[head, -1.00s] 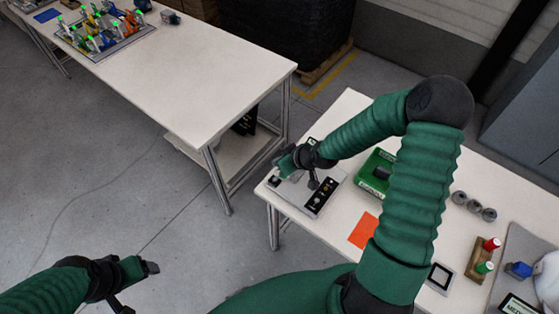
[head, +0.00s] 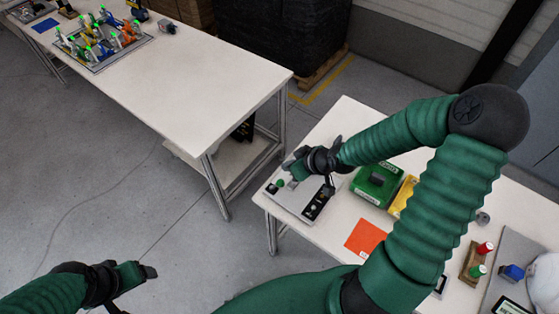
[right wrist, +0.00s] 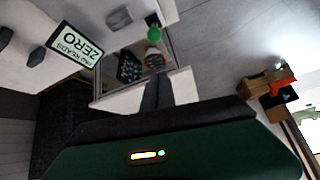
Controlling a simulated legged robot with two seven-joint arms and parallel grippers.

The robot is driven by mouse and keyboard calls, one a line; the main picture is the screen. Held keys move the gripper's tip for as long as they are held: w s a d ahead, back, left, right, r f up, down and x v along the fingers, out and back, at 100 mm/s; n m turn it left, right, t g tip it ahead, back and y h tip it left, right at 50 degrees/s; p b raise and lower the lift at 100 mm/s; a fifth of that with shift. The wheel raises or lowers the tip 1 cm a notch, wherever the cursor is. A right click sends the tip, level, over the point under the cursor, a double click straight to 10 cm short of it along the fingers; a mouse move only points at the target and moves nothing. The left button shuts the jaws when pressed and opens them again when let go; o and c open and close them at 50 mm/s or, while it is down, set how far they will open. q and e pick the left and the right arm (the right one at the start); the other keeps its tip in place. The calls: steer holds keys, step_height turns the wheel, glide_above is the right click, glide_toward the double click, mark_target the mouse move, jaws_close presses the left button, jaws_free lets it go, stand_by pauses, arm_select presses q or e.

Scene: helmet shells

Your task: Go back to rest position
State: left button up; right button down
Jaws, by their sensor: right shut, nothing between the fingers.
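I cannot tell the exact height of the gripper over the box. My left gripper (head: 148,271) is at the lower left over the floor, away from both tables; its finger gap is not clear.
On the right-hand table are a green case (head: 377,184), a yellow object (head: 404,196), an orange sheet (head: 365,237), a stand with red and green pegs (head: 473,262) and a white helmet shell (head: 548,283). The left table (head: 205,75) holds a tray of coloured parts (head: 103,44).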

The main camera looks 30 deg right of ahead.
arm_select(q)
steer(key=shift+w+d, duration=0.1)
steer(key=shift+w, duration=0.2)
arm_select(e)
steer(key=shift+d, duration=0.15)
arm_select(q)
steer(key=b+x, duration=0.3)
steer(key=shift+s+d+f, duration=0.1)
steer(key=shift+s, duration=0.3)
arm_select(e)
steer(key=s+a+r+m+g+h, duration=0.1)
steer(key=s+a+g, duration=0.3)
steer(key=s+a, duration=0.5)
steer(key=shift+s+a+r+m+g+h, duration=0.25)
steer(key=shift+s+m+g+h, duration=0.25)
steer(key=shift+s, duration=0.5)
